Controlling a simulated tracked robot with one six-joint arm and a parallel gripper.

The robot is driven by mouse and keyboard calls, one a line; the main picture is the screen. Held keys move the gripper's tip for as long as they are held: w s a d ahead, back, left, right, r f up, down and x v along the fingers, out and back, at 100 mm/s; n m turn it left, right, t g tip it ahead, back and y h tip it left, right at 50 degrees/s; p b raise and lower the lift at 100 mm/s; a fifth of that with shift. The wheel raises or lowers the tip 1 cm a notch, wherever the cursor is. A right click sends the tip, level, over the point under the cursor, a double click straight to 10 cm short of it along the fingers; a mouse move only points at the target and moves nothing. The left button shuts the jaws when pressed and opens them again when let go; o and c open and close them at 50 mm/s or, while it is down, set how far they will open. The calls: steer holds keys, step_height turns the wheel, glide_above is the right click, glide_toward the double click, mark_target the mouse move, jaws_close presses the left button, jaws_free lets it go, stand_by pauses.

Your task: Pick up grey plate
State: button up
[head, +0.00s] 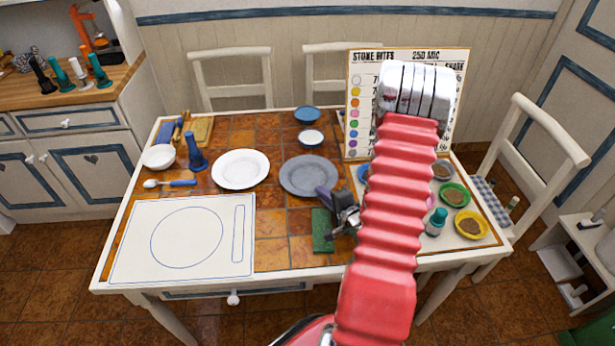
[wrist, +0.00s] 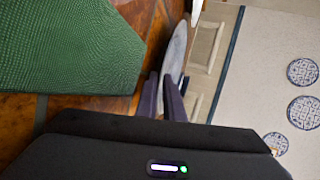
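The grey plate (head: 310,174) lies flat on the tiled table, right of a white plate (head: 240,169). It also shows nearly edge-on in the wrist view (wrist: 176,52), just beyond my fingertips. My gripper (head: 324,194) is low over the table at the plate's near right edge. In the wrist view its two purple fingers (wrist: 160,85) stand a little apart, with the plate's near rim close to the gap between them. I cannot tell whether they touch the rim. The plate rests on the table.
A green mat (head: 322,231) lies below my gripper. A white board (head: 185,238) covers the table's front left. A price sign (head: 360,100) and several colored dishes stand at the right, partly hidden by my arm.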

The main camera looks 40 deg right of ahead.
steer(key=shift+c, duration=0.2)
jaws_close()
stand_by(0.6)
step_height(320, 180, up, 10)
stand_by(0.8)
stand_by(0.5)
